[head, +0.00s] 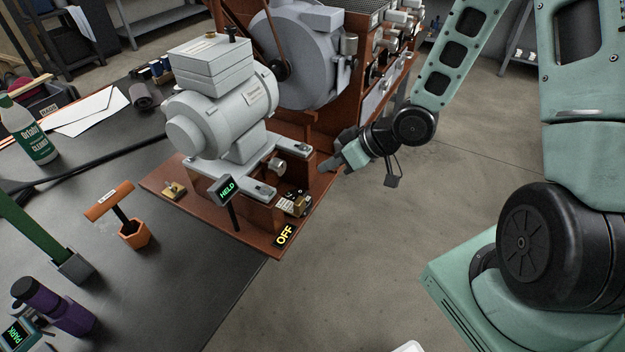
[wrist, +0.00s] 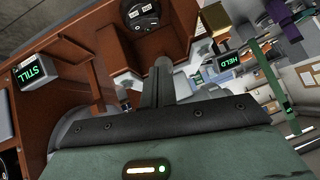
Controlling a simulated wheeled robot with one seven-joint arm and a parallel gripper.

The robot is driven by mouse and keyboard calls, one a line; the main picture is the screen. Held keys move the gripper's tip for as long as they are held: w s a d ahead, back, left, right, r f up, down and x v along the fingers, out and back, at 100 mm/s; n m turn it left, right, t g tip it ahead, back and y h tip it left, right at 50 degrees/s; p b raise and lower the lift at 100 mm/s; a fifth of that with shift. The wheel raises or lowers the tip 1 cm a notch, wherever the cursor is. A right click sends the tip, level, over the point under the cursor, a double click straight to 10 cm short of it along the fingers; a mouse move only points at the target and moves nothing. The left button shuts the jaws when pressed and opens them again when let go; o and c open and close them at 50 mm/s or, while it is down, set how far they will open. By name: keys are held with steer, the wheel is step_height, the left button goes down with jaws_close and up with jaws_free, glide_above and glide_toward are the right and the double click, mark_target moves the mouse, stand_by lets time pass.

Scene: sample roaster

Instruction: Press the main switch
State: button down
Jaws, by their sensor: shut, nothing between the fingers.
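The likely main switch is a small dark fitting with pale labels (head: 296,201) at the front right corner of the brown machine base, next to a black sign reading OFF (head: 284,235). In the wrist view, a round black fitting with two white labels (wrist: 140,14) sits on the brown panel and looks like the same switch. My gripper (head: 327,166) is shut and empty, beside the right edge of the base, behind the switch and apart from it. In the wrist view my gripper (wrist: 162,66) points toward the panel, just below and right of the round fitting.
The grey motor (head: 215,118) stands on the brown base (head: 165,192), with a HELD sign (head: 227,189) in front. A STILL sign (wrist: 38,72) shows in the wrist view. An orange-handled tool (head: 109,199) is on the dark bench (head: 190,285). Open floor lies right of the bench.

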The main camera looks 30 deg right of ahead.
steer(key=b, duration=0.1)
glide_above(293, 199)
steer(key=d, duration=0.2)
steer(key=f, duration=0.7)
steer(key=shift+s, duration=0.2)
steer(key=shift+s+a+f, duration=0.1)
steer(key=shift+s+f, duration=0.1)
steer(key=shift+f, duration=0.9)
steer(key=shift+s+a+f, duration=0.1)
steer(key=shift+f, duration=0.5)
steer(key=shift+s+a+f+b, duration=0.15)
steer(key=shift+a+f+b, duration=0.05)
steer(key=shift+f+b, duration=0.45)
steer(key=shift+r, duration=0.3)
steer(key=shift+d, duration=0.1)
steer(key=shift+w+d+r+p, duration=0.25)
steer(key=shift+w+d+p, duration=0.25)
steer(key=shift+d+p, duration=0.1)
